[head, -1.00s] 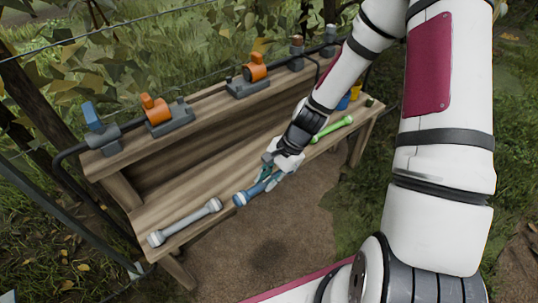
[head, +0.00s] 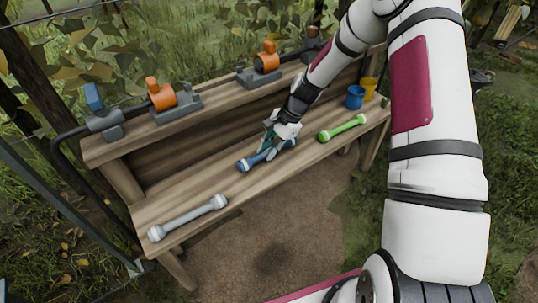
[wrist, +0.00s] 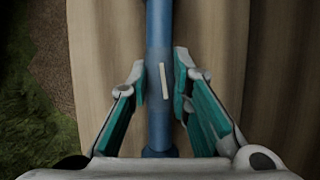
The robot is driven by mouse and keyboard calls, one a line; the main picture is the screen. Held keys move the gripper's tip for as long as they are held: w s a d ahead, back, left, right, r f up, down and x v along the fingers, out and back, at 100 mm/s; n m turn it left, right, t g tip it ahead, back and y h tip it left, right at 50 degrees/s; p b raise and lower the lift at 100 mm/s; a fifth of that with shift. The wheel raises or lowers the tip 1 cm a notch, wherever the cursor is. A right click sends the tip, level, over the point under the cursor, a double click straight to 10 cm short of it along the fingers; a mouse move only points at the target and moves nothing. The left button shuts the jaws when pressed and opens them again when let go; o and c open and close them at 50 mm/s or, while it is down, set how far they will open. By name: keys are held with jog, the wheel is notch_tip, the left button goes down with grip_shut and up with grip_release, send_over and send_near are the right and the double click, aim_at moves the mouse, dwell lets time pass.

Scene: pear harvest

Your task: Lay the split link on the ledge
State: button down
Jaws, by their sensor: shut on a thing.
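A blue link (head: 247,164), a bar with thicker ends, is over the lower wooden board (head: 180,198) of the bench, roughly along its length. In the wrist view the blue link (wrist: 158,35) runs up the middle, with a short pale mark on its shaft that may be the split. My gripper (head: 270,153) is shut on its shaft, with one teal-padded finger on each side in the wrist view (wrist: 160,85). The link is at or just above the board; I cannot tell whether it touches. Part of it is hidden by my gripper.
A grey-white link (head: 188,218) lies to the left and a green link (head: 342,128) to the right on the lower board. Blue (head: 355,97) and yellow (head: 369,88) cups stand at the right end.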

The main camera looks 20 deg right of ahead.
jog(key=shift+f, duration=0.45)
jog(key=shift+f, duration=0.1)
jog(key=c, duration=1.5)
grip_release()
jog(key=shift+o, duration=0.2)
jog(key=p+v, duration=0.4)
jog(key=v, duration=0.8)
